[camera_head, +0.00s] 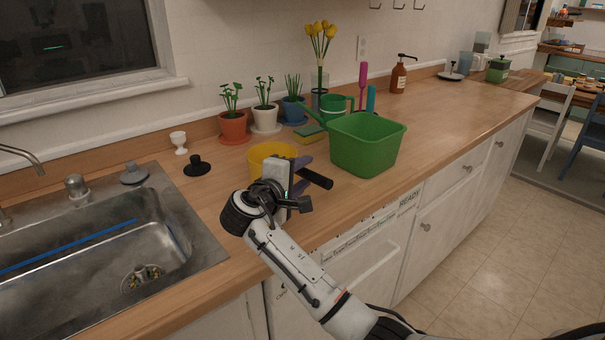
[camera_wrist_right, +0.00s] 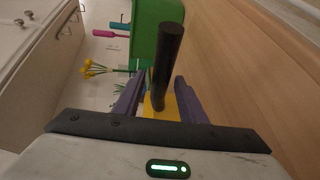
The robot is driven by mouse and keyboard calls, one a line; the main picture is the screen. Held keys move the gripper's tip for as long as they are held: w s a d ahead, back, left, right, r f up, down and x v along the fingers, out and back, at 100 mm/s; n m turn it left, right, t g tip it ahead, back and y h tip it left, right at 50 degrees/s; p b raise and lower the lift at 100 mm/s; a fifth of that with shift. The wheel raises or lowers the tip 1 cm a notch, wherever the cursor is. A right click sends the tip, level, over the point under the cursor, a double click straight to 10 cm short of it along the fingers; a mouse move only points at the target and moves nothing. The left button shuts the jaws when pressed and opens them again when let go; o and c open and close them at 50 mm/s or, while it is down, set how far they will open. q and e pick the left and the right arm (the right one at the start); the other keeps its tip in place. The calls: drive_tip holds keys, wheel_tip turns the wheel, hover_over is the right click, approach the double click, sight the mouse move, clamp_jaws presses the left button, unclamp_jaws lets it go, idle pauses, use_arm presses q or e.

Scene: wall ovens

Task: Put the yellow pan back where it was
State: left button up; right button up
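The yellow pan (camera_head: 270,154) stands on the wooden counter right of the sink, partly hidden behind my right gripper. Its black handle (camera_head: 316,178) points right, toward the green tub. My right gripper (camera_head: 304,174) is over the pan's handle side, its purple fingers spread apart with the handle between them. In the right wrist view, the handle (camera_wrist_right: 167,58) rises between the two separated fingers, and a small patch of the yellow pan (camera_wrist_right: 160,108) shows between them. I cannot tell whether either finger touches the handle. My left gripper is not in view.
The green tub (camera_head: 366,146) stands close to the right of the pan. Potted plants (camera_head: 233,126) line the wall behind. A black stopper (camera_head: 197,166) and white egg cup (camera_head: 179,142) are left of the pan. The sink (camera_head: 90,262) lies at left.

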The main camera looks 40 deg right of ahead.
drive_tip(key=v, duration=1.2)
drive_tip(key=shift+r+b, duration=0.15)
drive_tip(key=shift+b, duration=0.3)
